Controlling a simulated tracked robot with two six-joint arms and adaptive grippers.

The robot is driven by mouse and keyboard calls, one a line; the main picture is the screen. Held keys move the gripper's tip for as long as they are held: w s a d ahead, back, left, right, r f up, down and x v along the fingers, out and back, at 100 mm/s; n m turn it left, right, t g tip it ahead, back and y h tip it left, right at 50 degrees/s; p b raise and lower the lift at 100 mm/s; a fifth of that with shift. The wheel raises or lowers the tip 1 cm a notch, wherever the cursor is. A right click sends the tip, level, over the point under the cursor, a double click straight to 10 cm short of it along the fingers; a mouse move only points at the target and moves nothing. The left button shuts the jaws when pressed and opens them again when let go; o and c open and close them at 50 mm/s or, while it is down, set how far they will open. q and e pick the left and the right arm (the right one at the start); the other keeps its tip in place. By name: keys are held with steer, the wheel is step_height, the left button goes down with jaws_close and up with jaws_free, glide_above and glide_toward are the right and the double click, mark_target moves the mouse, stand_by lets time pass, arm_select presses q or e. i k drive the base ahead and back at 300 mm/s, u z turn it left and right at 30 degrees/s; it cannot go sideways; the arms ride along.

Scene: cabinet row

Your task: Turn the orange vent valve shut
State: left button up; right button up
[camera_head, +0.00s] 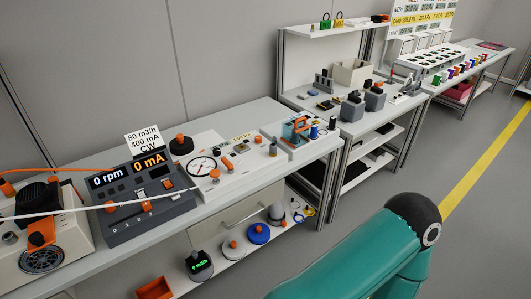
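A white panel (205,185) with a round dial gauge (202,166) lies on the near bench. Small orange knobs or levers sit on it, one below the gauge (214,175) and one to its right (227,163). Another orange-topped fitting (258,139) is near its right end. At the far left, an orange part (41,234) sits on a beige machine (60,245). I cannot tell which orange part is the vent valve, or whether it is open or shut. Neither of my grippers is in view.
A dark control box (145,207) reads 0 rpm and 0 mA, with a card (143,140) behind it. A white hose (70,207) crosses the bench at left. A lower shelf (235,247) holds round discs. Grey floor is free on the right, past a yellow line (485,155).

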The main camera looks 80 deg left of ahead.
mark_target(227, 164)
steer(key=z, duration=0.15)
steer(key=i, duration=1.25)
steer(key=u, duration=2.35)
steer(key=i, duration=0.15)
steer(key=u, duration=1.6)
steer(key=k, duration=0.5)
steer(key=u, duration=0.35)
steer(key=i, duration=1.55)
steer(key=z, duration=0.3)
